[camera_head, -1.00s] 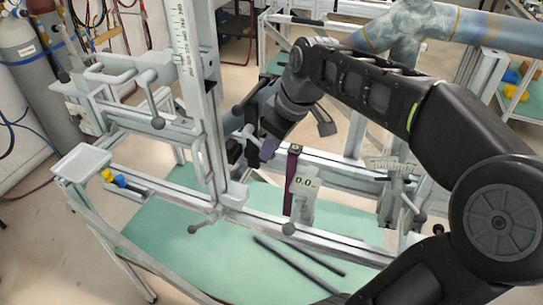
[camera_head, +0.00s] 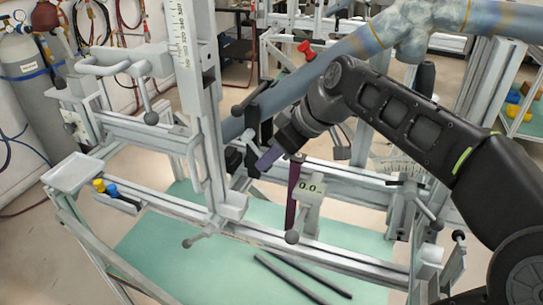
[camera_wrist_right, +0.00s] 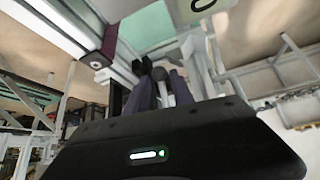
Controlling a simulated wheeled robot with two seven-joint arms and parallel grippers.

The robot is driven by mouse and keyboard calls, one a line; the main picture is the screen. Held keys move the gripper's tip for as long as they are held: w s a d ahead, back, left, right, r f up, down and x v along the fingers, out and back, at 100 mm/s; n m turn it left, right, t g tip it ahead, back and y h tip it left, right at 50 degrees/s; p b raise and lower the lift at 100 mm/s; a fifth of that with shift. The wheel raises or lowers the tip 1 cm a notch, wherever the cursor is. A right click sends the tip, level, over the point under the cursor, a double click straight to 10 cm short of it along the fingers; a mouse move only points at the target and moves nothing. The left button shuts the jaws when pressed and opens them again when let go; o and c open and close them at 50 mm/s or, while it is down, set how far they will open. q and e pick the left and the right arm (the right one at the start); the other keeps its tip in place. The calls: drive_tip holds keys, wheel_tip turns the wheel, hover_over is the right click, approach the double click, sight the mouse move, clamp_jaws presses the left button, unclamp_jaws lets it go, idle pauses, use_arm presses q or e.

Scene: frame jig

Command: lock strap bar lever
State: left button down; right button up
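My right gripper (camera_head: 266,160) reaches in beside the upright post, just left of the purple strap (camera_head: 292,190) and the 0.0 gauge. In the right wrist view its two greyish-purple fingers (camera_wrist_right: 163,88) stand apart. A grey lever with a rounded knob (camera_wrist_right: 160,75) shows between or just behind them; contact cannot be told. The strap also shows in the wrist view (camera_wrist_right: 109,42). Which lever belongs to the strap bar is unclear. My left gripper is out of view.
The grey frame (camera_head: 330,248) stands over a green surface (camera_head: 180,265) with loose dark bars (camera_head: 290,275). The gauge (camera_head: 312,188) and several knobbed levers crowd the rails. A small tray (camera_head: 75,172) sits at left. A blue-grey pipe (camera_head: 340,60) crosses above.

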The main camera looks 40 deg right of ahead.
drive_tip(key=shift+s+r, duration=0.1)
drive_tip(key=v, duration=0.7)
drive_tip(key=shift+s+r, duration=0.15)
drive_tip(key=shift+r, duration=0.1)
idle(0.5)
